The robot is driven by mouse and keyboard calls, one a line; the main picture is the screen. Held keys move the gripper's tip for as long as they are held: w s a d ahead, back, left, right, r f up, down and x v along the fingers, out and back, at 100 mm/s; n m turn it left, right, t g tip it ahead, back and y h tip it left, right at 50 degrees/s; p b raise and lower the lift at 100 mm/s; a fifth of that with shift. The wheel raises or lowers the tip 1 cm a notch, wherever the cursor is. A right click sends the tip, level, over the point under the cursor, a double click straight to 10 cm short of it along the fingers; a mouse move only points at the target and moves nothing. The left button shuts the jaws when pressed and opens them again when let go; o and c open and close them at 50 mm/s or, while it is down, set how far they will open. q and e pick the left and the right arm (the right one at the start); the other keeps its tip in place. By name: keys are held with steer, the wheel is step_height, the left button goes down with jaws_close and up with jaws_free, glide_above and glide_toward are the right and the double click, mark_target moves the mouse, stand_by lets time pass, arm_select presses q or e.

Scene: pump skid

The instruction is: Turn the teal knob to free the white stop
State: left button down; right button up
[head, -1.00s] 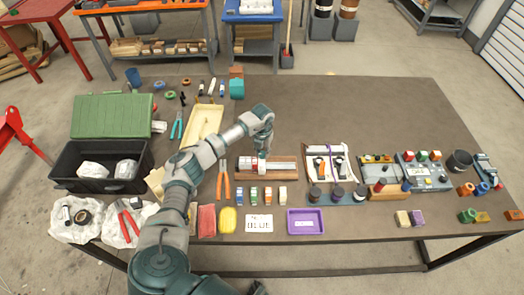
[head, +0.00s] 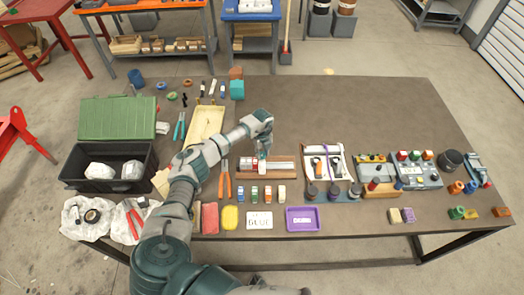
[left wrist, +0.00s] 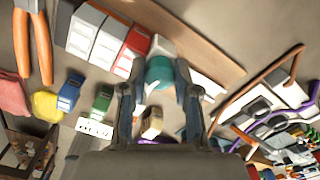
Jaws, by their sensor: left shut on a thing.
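The teal knob (left wrist: 159,73) shows between the two fingers of my left gripper (left wrist: 159,88) in the left wrist view. The fingers are shut on it from both sides. A white piece, apparently the white stop (left wrist: 162,46), sits directly beyond the knob. In the head view my left gripper (head: 262,155) reaches down to the device on a wooden base (head: 266,175), which carries red and white blocks and a pale rail (head: 282,165). The knob is hidden or too small there. My right gripper is not in view.
Orange-handled pliers (head: 225,185) lie left of the device. Several small coloured blocks (head: 254,194) stand in front of it, with a purple tray (head: 303,230) nearer the front edge. The table behind the device is clear.

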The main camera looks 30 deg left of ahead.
mark_target(262, 153)
arm_select(q)
steer(key=shift+s+f+n+p, duration=0.1)
steer(key=shift+n+p, duration=0.25)
steer(key=shift+n, duration=0.3)
steer(key=shift+s+f+n+p, duration=0.1)
steer(key=shift+n+p, duration=0.2)
steer(key=shift+n, duration=0.35)
steer(key=c, duration=0.8)
jaws_free()
steer(key=shift+w, duration=0.1)
steer(key=shift+c, duration=0.2)
steer(key=shift+w, duration=0.1)
steer(key=shift+r, duration=0.25)
step_height(262, 153, up, 11)
steer(key=shift+r, duration=0.15)
